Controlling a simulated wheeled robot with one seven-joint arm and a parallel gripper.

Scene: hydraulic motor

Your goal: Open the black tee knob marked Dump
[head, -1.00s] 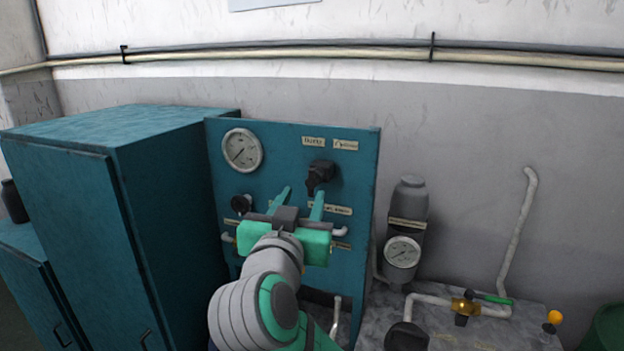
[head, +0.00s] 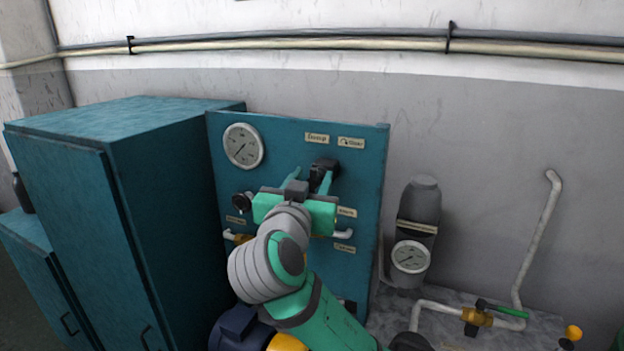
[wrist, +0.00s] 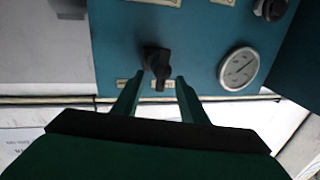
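The black tee knob (head: 322,168) is on the upper right of the teal panel (head: 285,140), below two small labels; the left label (head: 317,138) seems to read Dump, but is blurred. In the wrist view, which is upside down, the knob (wrist: 156,62) stands just beyond my fingertips, its bar roughly upright. My gripper (head: 311,178) is open and empty, its fingers pointing at the panel. In the wrist view my gripper (wrist: 160,80) has its fingertips on either side of the knob's line. I cannot tell whether they touch it.
A pressure gauge (head: 243,146) and a second black knob (head: 242,202) are on the panel's left side. A teal cabinet (head: 120,200) stands at the left. A grey cylinder with a gauge (head: 410,257) and pipes with a green-handled valve (head: 478,316) are at the right.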

